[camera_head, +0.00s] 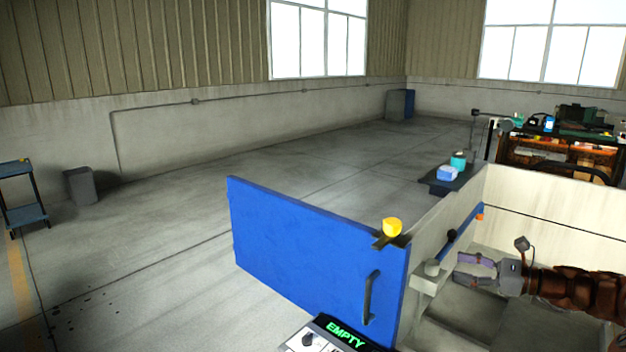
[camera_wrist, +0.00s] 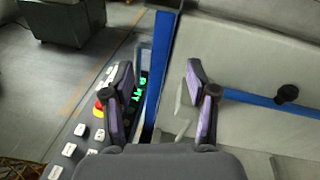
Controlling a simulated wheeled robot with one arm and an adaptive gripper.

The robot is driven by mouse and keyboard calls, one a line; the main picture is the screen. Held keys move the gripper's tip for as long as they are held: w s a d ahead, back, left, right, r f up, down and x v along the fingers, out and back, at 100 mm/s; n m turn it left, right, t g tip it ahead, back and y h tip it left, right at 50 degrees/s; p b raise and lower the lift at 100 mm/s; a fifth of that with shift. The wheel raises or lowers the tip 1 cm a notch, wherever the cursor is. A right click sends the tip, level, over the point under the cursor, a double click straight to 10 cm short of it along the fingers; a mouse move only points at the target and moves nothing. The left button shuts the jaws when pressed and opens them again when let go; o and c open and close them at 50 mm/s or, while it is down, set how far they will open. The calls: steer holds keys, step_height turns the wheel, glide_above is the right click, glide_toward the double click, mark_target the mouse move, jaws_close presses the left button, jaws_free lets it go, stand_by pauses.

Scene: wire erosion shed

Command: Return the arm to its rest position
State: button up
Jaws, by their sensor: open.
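My gripper (camera_head: 468,269) is at the right in the head view, reaching left over the pale machine enclosure (camera_head: 535,190). Its two purple-padded fingers are spread, with nothing between them. In the wrist view my gripper (camera_wrist: 165,100) is also open and empty. The edge of the blue door (camera_wrist: 160,70) and a green-lit display show beyond the fingers there. My reddish-brown arm extends to the right edge of the head view.
The blue door (camera_head: 310,255) stands open with a dark handle (camera_head: 370,297). A control panel reading EMPTY (camera_head: 345,335) is below it. A blue bar (camera_head: 460,235) runs along the enclosure wall. A cluttered bench (camera_head: 560,150) is behind. The floor at left is mostly clear.

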steer(key=s+a+r+n+g, duration=0.1)
steer(key=s+a+n+g, duration=0.2)
steer(key=a, duration=0.4)
steer(key=s+a+r+n+g, duration=0.2)
steer(key=s+a+n, duration=0.1)
steer(key=a, duration=0.5)
steer(key=s+a+f+n+g+h, duration=0.1)
steer(key=s+a+n+g+h, duration=0.4)
steer(key=s+a, duration=0.55)
steer(key=s+f+n+g+h, duration=0.1)
steer(key=s+f+n+h, duration=0.15)
steer(key=s, duration=0.55)
steer(key=s+f+n+h, duration=0.1)
steer(key=s+f+n, duration=0.1)
steer(key=s+n, duration=0.35)
steer(key=s+d+f+n+h, duration=0.3)
steer(key=s+d+h, duration=0.2)
steer(key=s, duration=0.8)
steer(key=d, duration=0.2)
steer(key=shift+d+f+h, duration=0.15)
steer(key=shift+d+h, duration=0.2)
steer(key=shift+d, duration=0.05)
